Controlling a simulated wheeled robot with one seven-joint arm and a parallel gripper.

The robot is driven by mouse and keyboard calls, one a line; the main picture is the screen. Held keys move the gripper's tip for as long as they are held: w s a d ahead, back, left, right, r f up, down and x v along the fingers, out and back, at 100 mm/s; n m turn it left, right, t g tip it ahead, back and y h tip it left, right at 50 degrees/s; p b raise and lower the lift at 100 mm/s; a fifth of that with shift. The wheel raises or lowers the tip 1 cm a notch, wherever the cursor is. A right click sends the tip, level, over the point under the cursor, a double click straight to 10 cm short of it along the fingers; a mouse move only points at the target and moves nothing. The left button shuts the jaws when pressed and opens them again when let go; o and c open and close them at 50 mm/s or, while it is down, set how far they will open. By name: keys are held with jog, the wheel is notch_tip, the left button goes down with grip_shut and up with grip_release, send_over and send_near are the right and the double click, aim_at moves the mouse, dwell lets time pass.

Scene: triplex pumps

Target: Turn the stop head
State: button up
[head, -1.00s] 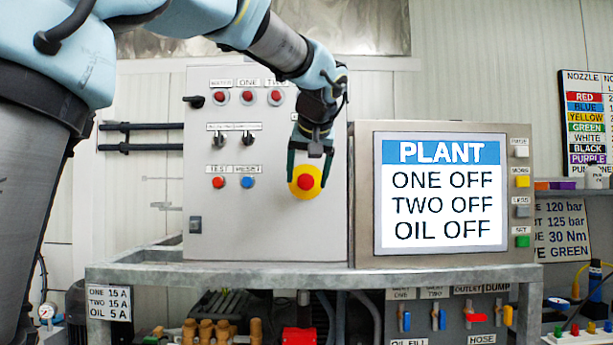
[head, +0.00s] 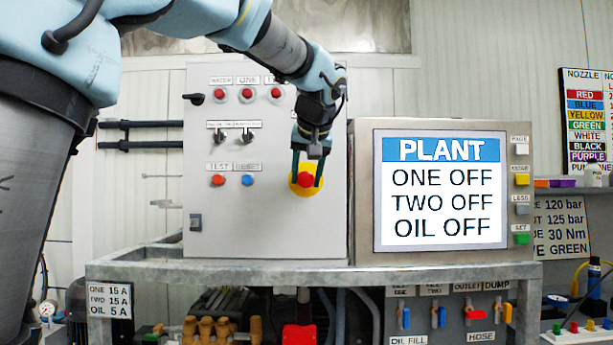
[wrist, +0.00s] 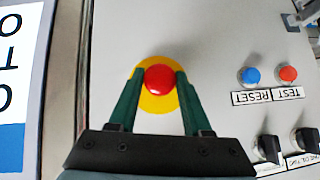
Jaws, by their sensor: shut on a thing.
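The stop head (head: 306,180) is a round red knob on a yellow disc, on the lower right of the grey control panel. It also shows in the wrist view (wrist: 159,79). My gripper (head: 306,183) reaches down to it from above, with one dark green finger on each side of the red head. In the wrist view my gripper (wrist: 158,82) is shut on the red head, the fingertips at its left and right sides over the yellow disc. The disc is partly hidden by the fingers.
Red test (head: 218,180) and blue reset (head: 247,180) buttons sit left of the stop head, with black switches (head: 248,135) above. A screen (head: 440,190) reading PLANT, ONE OFF, TWO OFF, OIL OFF stands close on the right. A metal frame rail (head: 300,275) runs below.

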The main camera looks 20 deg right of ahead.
grip_shut()
jog(key=shift+d+f+m+t+y+b, duration=0.2)
jog(key=shift+m+t+y+b, duration=0.35)
jog(key=shift+y, duration=0.45)
jog(key=shift+s+r+m+t+y, duration=0.1)
jog(key=shift+m+t+y, duration=0.45)
jog(key=shift+y, duration=0.35)
jog(key=o, duration=1.1)
grip_release()
jog(key=shift+s+r, duration=0.1)
jog(key=b+v, duration=0.1)
jog(key=v, duration=0.9)
jog(key=shift+s+r, duration=0.15)
jog(key=shift+s, duration=0.05)
